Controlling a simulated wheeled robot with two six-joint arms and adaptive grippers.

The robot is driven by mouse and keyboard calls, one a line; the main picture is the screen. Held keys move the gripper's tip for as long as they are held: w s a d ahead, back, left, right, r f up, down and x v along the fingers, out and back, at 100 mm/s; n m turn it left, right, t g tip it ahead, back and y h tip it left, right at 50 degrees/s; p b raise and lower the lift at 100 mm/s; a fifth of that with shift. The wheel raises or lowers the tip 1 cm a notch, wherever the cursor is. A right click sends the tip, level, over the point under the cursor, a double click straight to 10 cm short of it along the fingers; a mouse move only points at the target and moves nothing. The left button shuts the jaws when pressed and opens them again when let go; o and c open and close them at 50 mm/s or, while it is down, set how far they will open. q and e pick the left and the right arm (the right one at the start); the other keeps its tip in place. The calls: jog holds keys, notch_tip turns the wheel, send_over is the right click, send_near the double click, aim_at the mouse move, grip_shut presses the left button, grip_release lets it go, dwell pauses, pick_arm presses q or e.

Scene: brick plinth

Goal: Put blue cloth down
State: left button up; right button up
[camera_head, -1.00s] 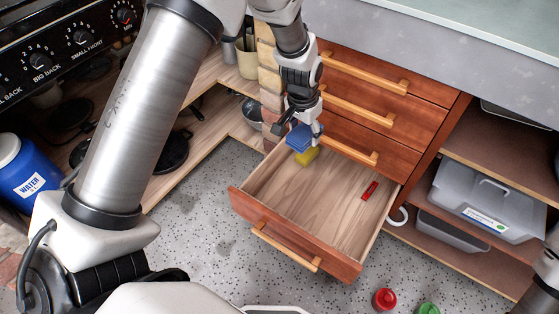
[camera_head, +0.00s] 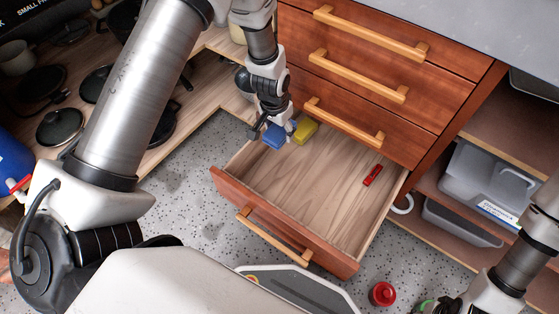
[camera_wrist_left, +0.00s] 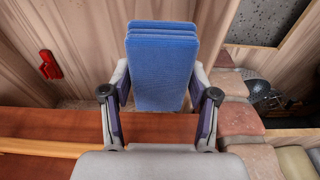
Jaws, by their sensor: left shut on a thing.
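My left gripper (camera_head: 277,122) is shut on the folded blue cloth (camera_head: 273,137) at the back left of the open drawer (camera_head: 325,195). In the left wrist view the cloth (camera_wrist_left: 160,75) stands out between the two fingers in stacked layers. In the head view it overlaps the drawer's left edge; I cannot tell its height above the drawer floor. A yellow block-like piece (camera_head: 306,131) lies in the drawer's back left corner, right of the cloth. My right arm shows at the lower right, but its gripper is not visible.
A red item (camera_head: 372,175) lies at the drawer's right side; the drawer's middle is clear. Closed drawers (camera_head: 370,75) rise behind. Shelves with pans (camera_head: 62,125) stand left, a grey bin (camera_head: 480,190) right. A red round object (camera_head: 382,293) is on the floor.

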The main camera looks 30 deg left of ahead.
pick_arm(q)
jog(key=b, duration=0.6)
send_over(280, 161)
jog(key=f, duration=1)
jog(key=shift+s+f, duration=0.15)
jog(key=shift+s, duration=0.15)
notch_tip(280, 161, down, 4)
jog(key=b, duration=0.3)
jog(key=shift+r, duration=0.25)
jog(key=shift+c, duration=0.5)
jog(key=shift+f, duration=0.15)
jog(key=o, duration=0.8)
pick_arm(e)
notch_tip(280, 161, down, 10)
jog(key=shift+f, duration=0.15)
pick_arm(q)
jog(key=r+p, duration=0.3)
jog(key=r, duration=0.1)
jog(key=s+r+p, duration=0.1)
jog(key=r+p, duration=0.7)
jog(key=shift+s+a+r, duration=0.1)
jog(key=shift+s, duration=0.3)
pick_arm(e)
notch_tip(280, 161, up, 11)
